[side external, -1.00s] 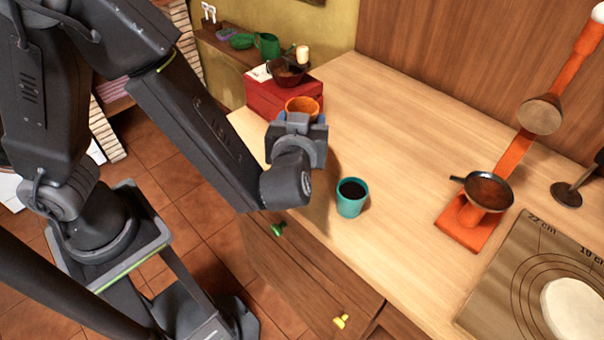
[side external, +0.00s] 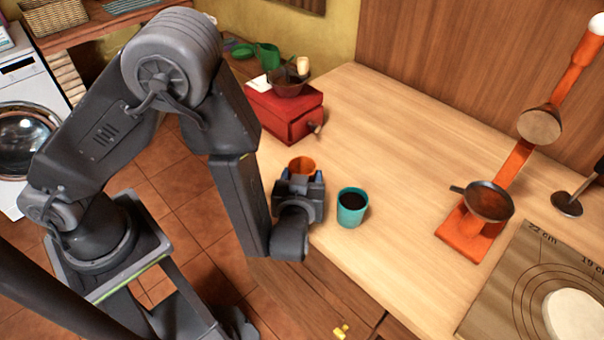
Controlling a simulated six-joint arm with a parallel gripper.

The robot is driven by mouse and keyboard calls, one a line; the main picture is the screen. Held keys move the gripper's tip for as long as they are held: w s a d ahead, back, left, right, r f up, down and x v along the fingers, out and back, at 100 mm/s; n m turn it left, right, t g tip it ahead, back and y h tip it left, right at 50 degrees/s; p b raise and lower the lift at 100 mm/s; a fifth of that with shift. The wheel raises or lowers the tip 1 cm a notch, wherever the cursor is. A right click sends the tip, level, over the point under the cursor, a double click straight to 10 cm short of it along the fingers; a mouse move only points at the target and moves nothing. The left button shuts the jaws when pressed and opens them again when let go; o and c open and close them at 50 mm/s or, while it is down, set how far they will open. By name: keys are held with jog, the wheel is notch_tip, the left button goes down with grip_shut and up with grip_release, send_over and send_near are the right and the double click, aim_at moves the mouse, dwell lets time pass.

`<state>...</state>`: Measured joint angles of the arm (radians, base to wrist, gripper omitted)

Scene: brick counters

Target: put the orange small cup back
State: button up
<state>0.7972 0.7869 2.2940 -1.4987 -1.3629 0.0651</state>
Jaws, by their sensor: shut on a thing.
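The orange small cup (side external: 302,166) is upright at the left end of the wooden counter, with its rim showing above my gripper. My gripper (side external: 301,179) is shut on the cup from the near side. Its body hides the cup's lower part, so I cannot tell whether the cup touches the counter.
A teal cup (side external: 352,207) with dark contents stands just right of my gripper. A red box-shaped grinder (side external: 285,108) stands behind it at the counter's back left. An orange stand (side external: 468,226) with a pan (side external: 489,202) is farther right. The counter's middle (side external: 410,150) is clear.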

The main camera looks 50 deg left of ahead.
jog(key=shift+f, duration=0.1)
jog(key=o, duration=0.9)
jog(key=shift+o, duration=0.2)
jog(key=shift+s+d+r, duration=0.2)
jog(key=shift+d+r, duration=0.05)
jog(key=v, duration=0.7)
jog(key=shift+a, duration=0.1)
